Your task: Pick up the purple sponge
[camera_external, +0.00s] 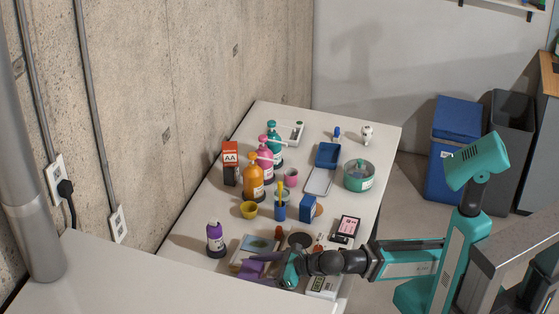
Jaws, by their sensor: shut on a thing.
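The purple sponge (250,270) is a small purple block near the front edge of the white table, in the external view. My gripper (268,271) reaches in from the right, low over the table front, and is shut on the sponge. Part of the sponge is hidden by the fingers. I cannot tell whether the sponge touches what lies under it. A picture card or box (258,244) lies just behind it.
A purple bottle (215,240) stands left of the sponge. A yellow cup (249,210), a blue box (308,208), pump bottles (254,180) and a green pot (359,176) stand farther back. A white surface (130,285) fills the front left.

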